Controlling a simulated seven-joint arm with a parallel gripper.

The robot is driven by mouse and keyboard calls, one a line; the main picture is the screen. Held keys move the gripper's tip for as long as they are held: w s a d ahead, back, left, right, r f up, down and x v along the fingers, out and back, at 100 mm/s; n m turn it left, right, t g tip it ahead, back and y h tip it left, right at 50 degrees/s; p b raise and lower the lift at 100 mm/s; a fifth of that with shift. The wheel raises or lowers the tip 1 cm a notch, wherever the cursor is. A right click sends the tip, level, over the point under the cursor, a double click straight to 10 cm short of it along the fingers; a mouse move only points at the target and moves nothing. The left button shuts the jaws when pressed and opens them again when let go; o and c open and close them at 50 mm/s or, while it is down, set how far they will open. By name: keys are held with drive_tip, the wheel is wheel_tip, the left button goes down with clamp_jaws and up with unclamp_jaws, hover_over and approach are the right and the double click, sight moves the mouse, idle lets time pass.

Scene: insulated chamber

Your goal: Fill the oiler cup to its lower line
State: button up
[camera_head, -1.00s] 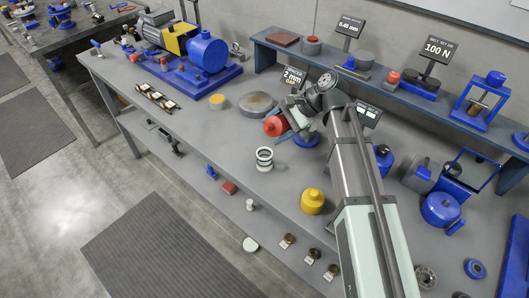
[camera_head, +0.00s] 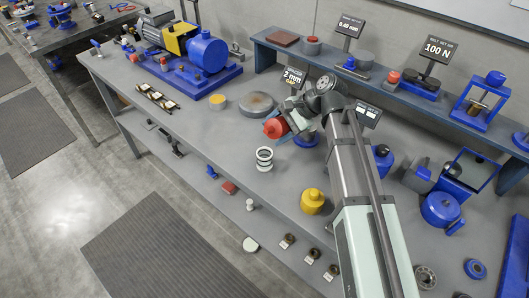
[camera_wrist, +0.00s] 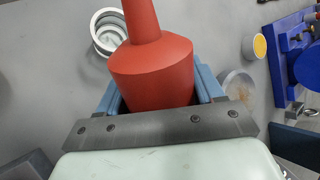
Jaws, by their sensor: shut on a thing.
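A small clear cup with white rings (camera_head: 264,159), which looks like the oiler cup, stands upright on the grey bench. In the wrist view the cup (camera_wrist: 107,32) is at the upper left, partly behind the red bottle. My gripper (camera_head: 286,126) is shut on a red bottle (camera_head: 275,128) with a tapered spout, held tilted above the bench, behind and slightly right of the cup. In the wrist view the red bottle (camera_wrist: 152,70) sits between my blue fingers, its spout pointing up the picture. I cannot make out the cup's lines or any oil level.
A yellow bottle (camera_head: 312,201) stands right of the cup near the front edge. A grey round dish (camera_head: 257,104) and a yellow-topped pot (camera_head: 217,101) are behind. A blue pump (camera_head: 207,52) is at the back left.

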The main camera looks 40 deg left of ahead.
drive_tip(key=shift+w+f+t, duration=0.25)
drive_tip(key=shift+f+t, duration=0.45)
drive_tip(key=shift+f, duration=0.25)
idle(1.5)
drive_tip(key=shift+w+r+n+t, duration=0.15)
drive_tip(key=shift+r+n+t, duration=0.4)
drive_tip(key=shift+t, duration=0.25)
idle(1.7)
idle(1.7)
